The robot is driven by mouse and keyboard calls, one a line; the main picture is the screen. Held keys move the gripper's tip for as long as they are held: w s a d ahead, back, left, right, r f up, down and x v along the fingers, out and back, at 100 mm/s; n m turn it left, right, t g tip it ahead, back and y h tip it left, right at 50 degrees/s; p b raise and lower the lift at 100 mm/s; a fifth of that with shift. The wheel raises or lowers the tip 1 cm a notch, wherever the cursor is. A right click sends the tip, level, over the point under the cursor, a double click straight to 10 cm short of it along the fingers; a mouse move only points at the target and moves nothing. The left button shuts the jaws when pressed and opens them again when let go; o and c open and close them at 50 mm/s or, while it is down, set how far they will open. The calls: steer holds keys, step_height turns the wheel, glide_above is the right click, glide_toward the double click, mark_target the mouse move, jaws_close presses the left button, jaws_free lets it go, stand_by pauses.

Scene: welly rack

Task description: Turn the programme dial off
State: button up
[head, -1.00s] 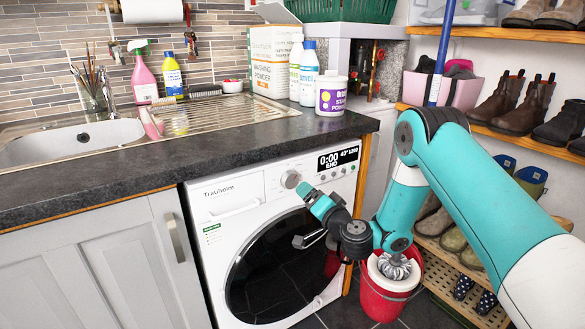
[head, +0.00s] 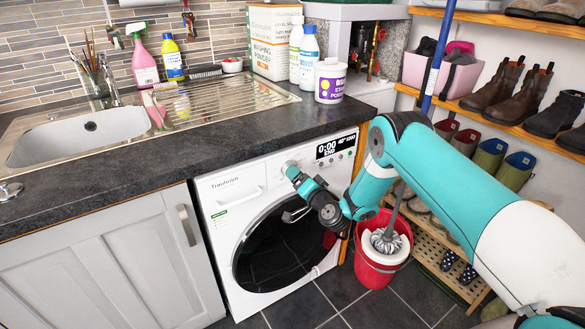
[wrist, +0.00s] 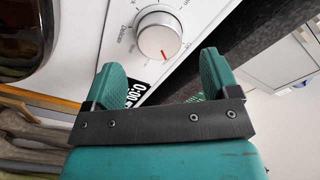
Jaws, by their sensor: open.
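In the wrist view the red mark points toward the bottom of the picture, and printed labels ring the knob. My gripper (wrist: 160,62) is open, its two green fingers apart with the dial showing between and just beyond their tips. They do not appear closed on it. In the head view my gripper (head: 291,171) is at the panel of the washing machine (head: 225,197), largely covering the dial. The display (head: 336,147) reads 0:00 END.
A dark worktop (head: 150,160) overhangs the machine. The round dark door (head: 285,250) lies below my gripper. A red mop bucket (head: 378,272) stands on the floor to the right, under my arm. Shoe shelves (head: 500,125) are at the right.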

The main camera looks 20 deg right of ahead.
steer(key=shift+x, duration=2.4)
steer(key=shift+c, duration=0.5)
